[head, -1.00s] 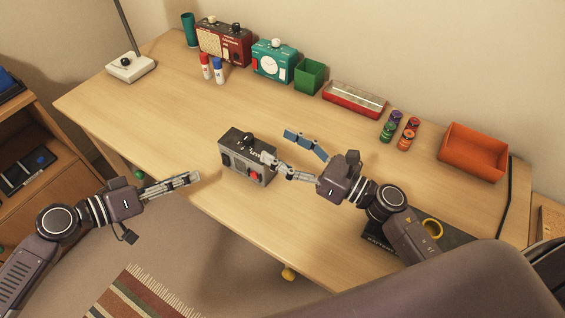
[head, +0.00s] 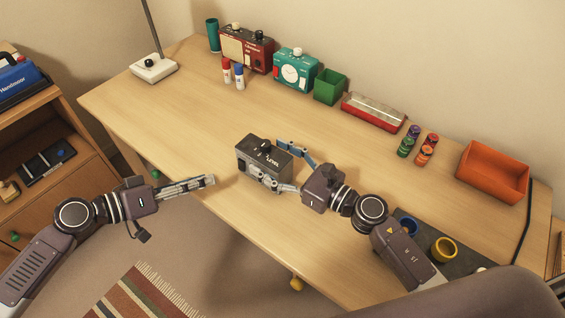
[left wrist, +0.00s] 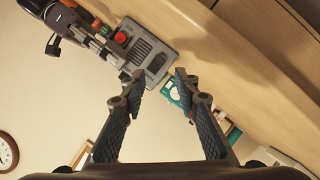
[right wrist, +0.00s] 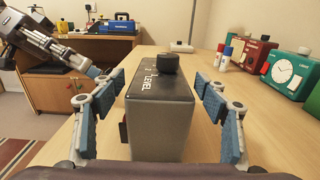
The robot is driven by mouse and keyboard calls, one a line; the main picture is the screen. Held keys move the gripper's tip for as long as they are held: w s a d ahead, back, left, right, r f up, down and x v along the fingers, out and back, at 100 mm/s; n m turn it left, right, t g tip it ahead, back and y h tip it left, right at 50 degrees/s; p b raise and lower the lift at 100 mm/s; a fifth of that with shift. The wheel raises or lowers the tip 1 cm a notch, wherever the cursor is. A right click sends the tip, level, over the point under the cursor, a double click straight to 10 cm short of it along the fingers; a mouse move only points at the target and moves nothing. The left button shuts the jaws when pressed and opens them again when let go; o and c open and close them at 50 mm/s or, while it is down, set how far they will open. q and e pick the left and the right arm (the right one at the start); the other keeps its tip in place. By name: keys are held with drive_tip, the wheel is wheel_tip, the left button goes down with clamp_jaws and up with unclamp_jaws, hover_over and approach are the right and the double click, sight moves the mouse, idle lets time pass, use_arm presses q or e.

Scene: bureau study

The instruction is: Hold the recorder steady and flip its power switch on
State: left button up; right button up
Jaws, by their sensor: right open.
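The recorder (head: 262,163) is a grey box with a black top, a black knob and a "LEVEL" label. It stands upright near the desk's front edge. My right gripper (head: 266,161) is open, with one finger on each side of the recorder; the right wrist view shows gaps between the fingers and the recorder (right wrist: 160,125). A dark tab sticks out on its left there. In the left wrist view the recorder (left wrist: 150,50) shows a red button, a grille and a dark rectangular part; I cannot tell which is the power switch. My left gripper (head: 212,181) is open and empty, left of the recorder.
A red radio (head: 246,48), a teal clock radio (head: 296,70), a green box (head: 330,87), a red tin (head: 373,111) and an orange tray (head: 493,172) line the back. A dark mat with cups (head: 444,249) lies at right.

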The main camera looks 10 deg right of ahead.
drive_tip(key=shift+w+a, duration=0.1)
drive_tip(key=shift+w, duration=0.05)
drive_tip(key=shift+c, duration=0.2)
drive_tip(key=c, duration=1.5)
use_arm(q)
drive_tip(key=shift+s+d, duration=0.15)
drive_tip(key=c, duration=0.5)
drive_tip(key=shift+s+d+f+n, duration=0.15)
drive_tip(key=shift+s+n, duration=0.1)
drive_tip(key=shift+n, duration=0.25)
drive_tip(key=shift+c, duration=1.4)
drive_tip(key=shift+s+d+n+t+h, duration=0.2)
drive_tip(key=shift+s+n+t+h, duration=0.15)
drive_tip(key=shift+n, duration=0.15)
clamp_jaws()
drive_tip(key=s+a+f+n+t, duration=0.1)
drive_tip(key=s+a+n+t, duration=0.2)
drive_tip(key=n, duration=0.7)
drive_tip(key=shift+s+a+f+t, duration=0.35)
drive_tip(key=shift+s+f+t, duration=0.1)
drive_tip(key=shift+s, duration=0.45)
